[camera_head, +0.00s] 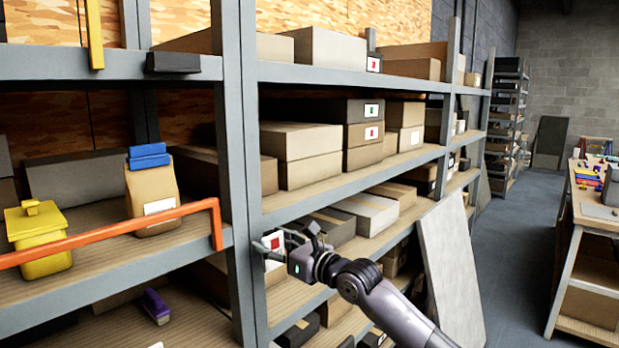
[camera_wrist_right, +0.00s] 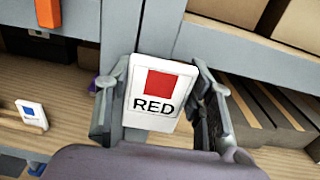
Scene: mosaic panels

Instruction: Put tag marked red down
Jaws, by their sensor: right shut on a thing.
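The tag marked red is a white card with a red square and the word RED. In the right wrist view the red tag (camera_wrist_right: 157,92) sits between the two fingers of my right gripper (camera_wrist_right: 160,105), which is shut on it. In the head view the red tag (camera_head: 272,243) shows at the tip of my right gripper (camera_head: 285,245), in front of the grey shelf upright. My left gripper is not in view.
A grey shelf upright (camera_head: 240,150) stands close behind the tag. Shelves hold several cardboard boxes (camera_head: 305,142). An orange rail (camera_head: 120,233) runs at the left. A white tag with a blue square (camera_wrist_right: 32,115) stands on a lower board. A pale panel (camera_head: 450,265) leans right of my arm.

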